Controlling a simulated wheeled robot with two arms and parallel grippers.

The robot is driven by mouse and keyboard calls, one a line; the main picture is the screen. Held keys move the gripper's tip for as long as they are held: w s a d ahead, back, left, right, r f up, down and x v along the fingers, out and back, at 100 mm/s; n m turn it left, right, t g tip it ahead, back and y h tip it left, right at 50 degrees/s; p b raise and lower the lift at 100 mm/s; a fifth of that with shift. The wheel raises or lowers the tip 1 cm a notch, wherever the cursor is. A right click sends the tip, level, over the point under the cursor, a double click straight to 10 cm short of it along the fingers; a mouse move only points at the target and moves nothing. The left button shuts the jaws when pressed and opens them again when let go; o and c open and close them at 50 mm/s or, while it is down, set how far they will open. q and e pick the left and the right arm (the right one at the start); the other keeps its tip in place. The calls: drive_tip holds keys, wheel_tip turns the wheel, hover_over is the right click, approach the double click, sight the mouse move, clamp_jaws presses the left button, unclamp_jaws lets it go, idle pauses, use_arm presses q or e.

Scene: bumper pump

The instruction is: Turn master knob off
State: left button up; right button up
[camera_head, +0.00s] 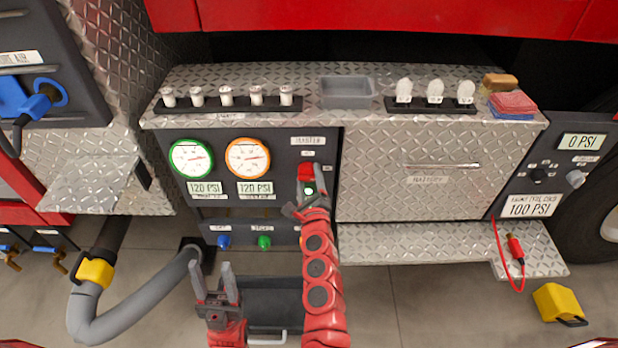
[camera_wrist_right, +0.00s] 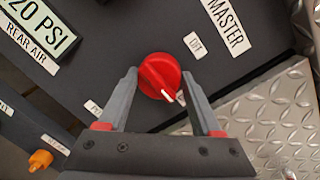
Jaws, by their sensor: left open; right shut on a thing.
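The red master knob (camera_head: 306,168) is on the dark panel under the MASTER label (camera_head: 308,140). In the right wrist view the round knob (camera_wrist_right: 158,74) sits between the fingertips of my right gripper (camera_wrist_right: 164,82), which is shut on it. The knob's white mark points to the lower right of that view, toward a small label partly hidden by the finger. Another small label (camera_wrist_right: 195,45) is at the knob's upper right; its word is hard to read. My left gripper (camera_head: 213,275) is open and empty, low in front of the panel.
A green-rimmed gauge (camera_head: 190,159) and an orange-rimmed gauge (camera_head: 247,158) are left of the knob, over 120 PSI displays. A blue knob (camera_head: 224,240) and a green knob (camera_head: 264,241) sit below. A diamond-plate cover (camera_head: 410,195) adjoins on the right. A grey hose (camera_head: 130,315) curves at lower left.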

drive_tip(key=shift+r, duration=0.1)
drive_tip(key=n+p, duration=0.3)
drive_tip(key=n, duration=0.1)
drive_tip(key=shift+a+r, duration=0.1)
drive_tip(key=n+p, duration=0.2)
drive_tip(key=n, duration=0.1)
drive_tip(key=shift+n+g+p, duration=0.3)
drive_tip(key=shift+g+p, duration=0.1)
drive_tip(key=n+h+p, duration=0.1)
drive_tip(key=n+p, duration=0.4)
drive_tip(key=p, duration=0.1)
drive_tip(key=shift+r+n, duration=0.1)
drive_tip(key=shift+n, duration=0.3)
drive_tip(key=shift+a+n+h+p, duration=0.15)
drive_tip(key=shift+n+h+p, duration=0.15)
drive_tip(key=shift+n+p, duration=0.6)
drive_tip(key=shift+f+n+p, duration=0.25)
drive_tip(key=shift+n+p, duration=0.15)
drive_tip(key=shift+n, duration=0.3)
